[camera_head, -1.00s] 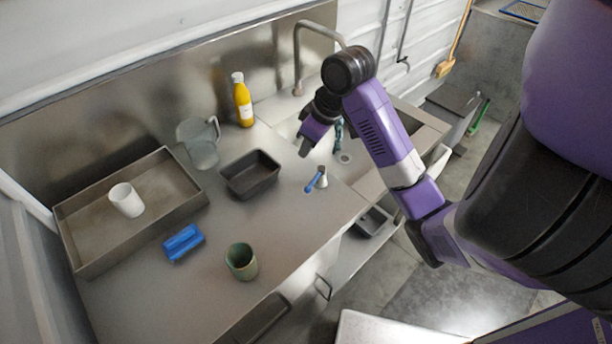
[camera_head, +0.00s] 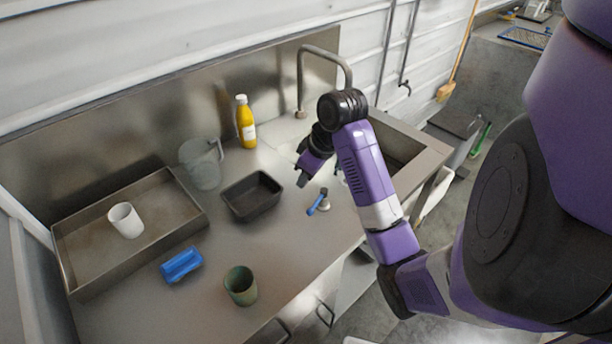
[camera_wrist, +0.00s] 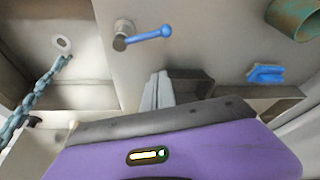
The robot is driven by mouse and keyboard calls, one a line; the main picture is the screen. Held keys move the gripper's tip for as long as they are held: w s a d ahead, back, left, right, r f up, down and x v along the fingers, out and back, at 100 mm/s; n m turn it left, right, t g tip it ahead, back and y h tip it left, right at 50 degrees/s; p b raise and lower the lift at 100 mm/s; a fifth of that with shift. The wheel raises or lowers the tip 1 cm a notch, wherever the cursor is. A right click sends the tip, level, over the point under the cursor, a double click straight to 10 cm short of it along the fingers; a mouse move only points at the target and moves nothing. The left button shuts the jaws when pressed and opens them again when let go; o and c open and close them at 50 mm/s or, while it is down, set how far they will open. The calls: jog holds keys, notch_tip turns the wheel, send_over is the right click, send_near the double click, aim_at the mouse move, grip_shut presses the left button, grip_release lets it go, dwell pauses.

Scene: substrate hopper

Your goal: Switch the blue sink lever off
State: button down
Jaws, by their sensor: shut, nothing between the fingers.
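The blue sink lever (camera_head: 317,203) sits on a small metal post on the counter, just left of the sink edge. In the head view its blue arm points toward the lower left, away from the sink. In the wrist view the blue lever (camera_wrist: 152,34) reaches right from its round metal base. My gripper (camera_head: 302,178) is above the counter, a little beyond the lever and to its left in the head view, apart from it. In the wrist view my gripper's fingers (camera_wrist: 158,92) are together and empty, below the lever in the picture.
A black bin (camera_head: 251,196) stands left of my gripper. A yellow bottle (camera_head: 246,124) and clear pitcher (camera_head: 203,165) stand behind. A blue brush-like block (camera_head: 181,265), green cup (camera_head: 240,286) and metal tray (camera_head: 70,258) holding a white cup (camera_head: 125,220) are further left. A faucet (camera_head: 302,75) arches behind my arm.

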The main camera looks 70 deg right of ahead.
aim_at(317, 203)
jog(key=b+x, duration=0.4)
jog(key=x, duration=0.2)
jog(key=shift+f, duration=0.25)
jog(key=shift+s+a+r+p, duration=0.15)
jog(key=shift+s+p, duration=0.2)
jog(key=shift+s, duration=0.25)
jog(key=shift+s+a+r+p, duration=0.15)
jog(key=shift+s+p, duration=0.15)
jog(key=shift+s, duration=0.3)
jog(key=shift+s+a+f, duration=0.2)
jog(key=shift+s+f, duration=0.1)
jog(key=shift+s, duration=0.45)
